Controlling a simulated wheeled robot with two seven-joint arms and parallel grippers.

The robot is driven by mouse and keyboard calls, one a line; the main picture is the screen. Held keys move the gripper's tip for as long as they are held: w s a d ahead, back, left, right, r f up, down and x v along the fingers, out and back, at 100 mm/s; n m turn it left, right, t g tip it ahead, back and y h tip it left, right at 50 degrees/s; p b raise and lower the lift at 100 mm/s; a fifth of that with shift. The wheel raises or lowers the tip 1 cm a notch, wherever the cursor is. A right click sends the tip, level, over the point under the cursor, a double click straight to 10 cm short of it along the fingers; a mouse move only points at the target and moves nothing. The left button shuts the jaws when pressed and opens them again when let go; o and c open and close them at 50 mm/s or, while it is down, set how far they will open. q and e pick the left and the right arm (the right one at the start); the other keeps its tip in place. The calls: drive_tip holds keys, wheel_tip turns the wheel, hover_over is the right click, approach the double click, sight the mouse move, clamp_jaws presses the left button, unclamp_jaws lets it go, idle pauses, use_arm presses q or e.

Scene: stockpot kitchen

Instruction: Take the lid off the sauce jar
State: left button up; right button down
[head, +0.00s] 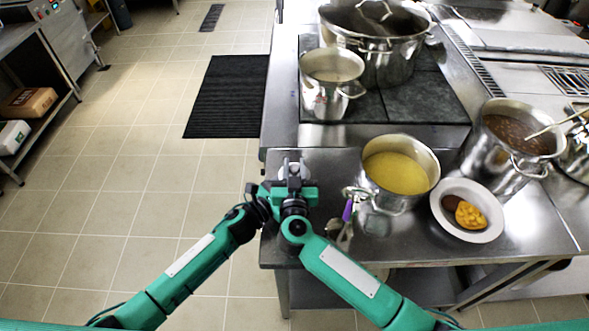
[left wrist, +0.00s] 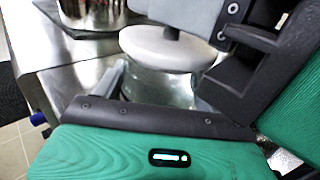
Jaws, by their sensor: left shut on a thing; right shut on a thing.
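The sauce jar (left wrist: 153,88) is clear glass and shows in the left wrist view. Its round white lid (left wrist: 150,48) is over its mouth; I cannot tell whether a gap separates them. My right gripper (head: 294,170) is above the jar, shut on the lid at its knob, and its grey finger covers the knob's top. My left gripper (head: 275,188) is lower, shut on the jar's glass body. In the head view the grippers hide most of the jar and lid at the counter's left edge.
A purple-handled utensil (head: 347,211) lies near the pot. Larger pots stand behind. The tiled floor (head: 110,190) left of the counter is mostly clear.

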sight(294, 168)
drive_tip(key=shift+r, duration=0.3)
drive_tip(key=shift+r, duration=2)
use_arm(q)
drive_tip(key=o, duration=1.5)
drive_tip(key=shift+c, duration=0.2)
drive_tip(key=v, duration=1.2)
drive_tip(key=shift+b, duration=0.3)
use_arm(e)
drive_tip(key=shift+f, duration=0.3)
